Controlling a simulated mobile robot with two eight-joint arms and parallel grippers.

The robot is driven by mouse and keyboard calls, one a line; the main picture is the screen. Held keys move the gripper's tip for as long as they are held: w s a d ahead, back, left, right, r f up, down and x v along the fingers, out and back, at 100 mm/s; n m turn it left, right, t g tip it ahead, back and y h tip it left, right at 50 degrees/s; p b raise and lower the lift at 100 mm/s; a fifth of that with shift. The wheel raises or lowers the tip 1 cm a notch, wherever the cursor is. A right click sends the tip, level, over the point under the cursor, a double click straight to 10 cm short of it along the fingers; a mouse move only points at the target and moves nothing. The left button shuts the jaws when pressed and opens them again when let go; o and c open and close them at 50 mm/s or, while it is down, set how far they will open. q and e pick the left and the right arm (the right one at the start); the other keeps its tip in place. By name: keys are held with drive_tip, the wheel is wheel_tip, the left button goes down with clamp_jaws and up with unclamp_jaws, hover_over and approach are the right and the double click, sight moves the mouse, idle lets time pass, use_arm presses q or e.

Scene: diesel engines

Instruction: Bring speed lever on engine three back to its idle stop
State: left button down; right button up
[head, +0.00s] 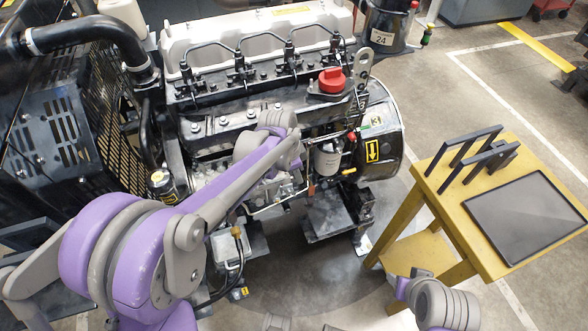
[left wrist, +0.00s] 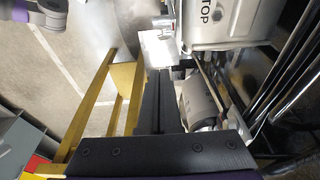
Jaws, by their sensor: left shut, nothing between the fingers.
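A pale plate (left wrist: 158,47) shows beyond the tips; contact is unclear. I cannot clearly identify the speed lever.
A yellow stand (head: 440,215) with a dark flat panel (head: 525,215) and black rack (head: 470,155) stands right of the engine. A red knob (head: 332,82) sits on top of the engine. Black pipes (left wrist: 295,75) run along the right in the wrist view.

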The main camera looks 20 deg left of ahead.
use_arm(q)
drive_tip(key=f, duration=0.1)
drive_tip(key=a+f, duration=0.1)
drive_tip(key=f, duration=0.1)
drive_tip(key=s+a+f, duration=0.1)
drive_tip(key=f, duration=0.1)
drive_tip(key=shift+s+a+r, duration=0.1)
drive_tip(key=shift+s+a, duration=0.1)
drive_tip(key=shift+a, duration=0.05)
drive_tip(key=shift+s+a+r+t+h, duration=0.25)
drive_tip(key=shift+a+t+h, duration=0.2)
drive_tip(key=shift+h, duration=0.25)
idle(0.3)
drive_tip(key=shift+s, duration=0.1)
drive_tip(key=shift+s+a+b, duration=0.25)
drive_tip(key=shift+s+a, duration=0.35)
drive_tip(key=shift+a, duration=0.3)
drive_tip(key=shift+s+a+b, duration=0.25)
drive_tip(key=shift+s+a, duration=0.3)
drive_tip(key=shift+a, duration=0.35)
drive_tip(key=shift+s, duration=0.1)
